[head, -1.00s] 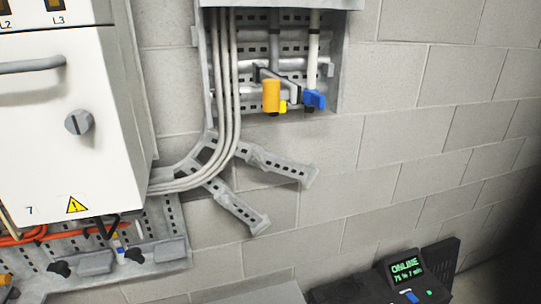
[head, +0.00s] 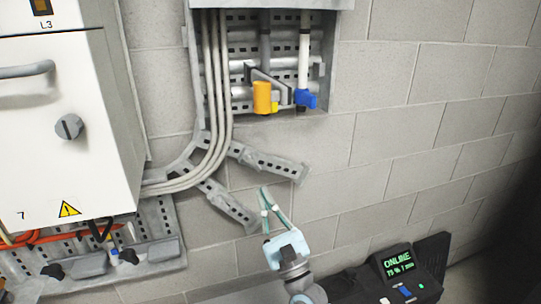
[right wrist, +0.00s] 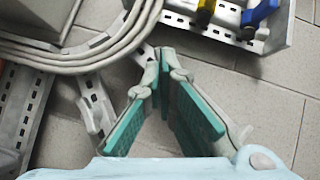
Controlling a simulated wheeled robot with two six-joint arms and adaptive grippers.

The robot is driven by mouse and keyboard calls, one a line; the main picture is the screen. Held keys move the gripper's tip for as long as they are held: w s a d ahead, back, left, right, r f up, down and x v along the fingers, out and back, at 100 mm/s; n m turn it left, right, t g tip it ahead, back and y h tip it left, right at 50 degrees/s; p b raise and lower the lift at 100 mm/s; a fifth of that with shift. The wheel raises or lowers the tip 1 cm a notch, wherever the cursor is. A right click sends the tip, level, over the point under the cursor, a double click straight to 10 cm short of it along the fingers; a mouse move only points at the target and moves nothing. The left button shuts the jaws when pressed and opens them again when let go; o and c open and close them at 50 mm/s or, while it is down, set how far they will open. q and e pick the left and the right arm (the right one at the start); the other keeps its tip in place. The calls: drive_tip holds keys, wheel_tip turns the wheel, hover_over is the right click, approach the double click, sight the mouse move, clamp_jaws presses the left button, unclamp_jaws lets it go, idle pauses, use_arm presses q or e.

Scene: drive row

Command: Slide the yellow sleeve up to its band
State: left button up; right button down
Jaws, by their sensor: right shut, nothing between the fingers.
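The yellow sleeve (head: 276,104) shows as a small yellow piece low in the wall recess. An orange-yellow grip (head: 262,97) on a slanted lever stands in front and hides most of it. A grey pipe (head: 265,45) runs down behind the lever; a band on it is too faint to make out surely. My right gripper (head: 266,197) is below the recess, apart from the sleeve, its teal-padded fingers pointing up. My left gripper is out of view.
A blue piece (head: 305,100) sits on the white pipe (head: 304,60) just right of the sleeve. Grey cables (head: 223,80) curve down on the left, with slotted brackets (head: 268,163) below. A white cabinet (head: 60,140) stands left. The wall on the right is clear.

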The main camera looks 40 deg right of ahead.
drive_tip(key=w+d+r+m+h+p, duration=0.2)
drive_tip(key=r+m+p, duration=0.1)
drive_tip(key=r, duration=0.3)
drive_tip(key=w+d+r+m+h+p, duration=0.3)
drive_tip(key=r, duration=0.4)
drive_tip(key=shift+d+p, duration=0.3)
drive_tip(key=shift+d, duration=0.05)
drive_tip(key=shift+w+r, duration=0.1)
drive_tip(key=shift+w, duration=0.1)
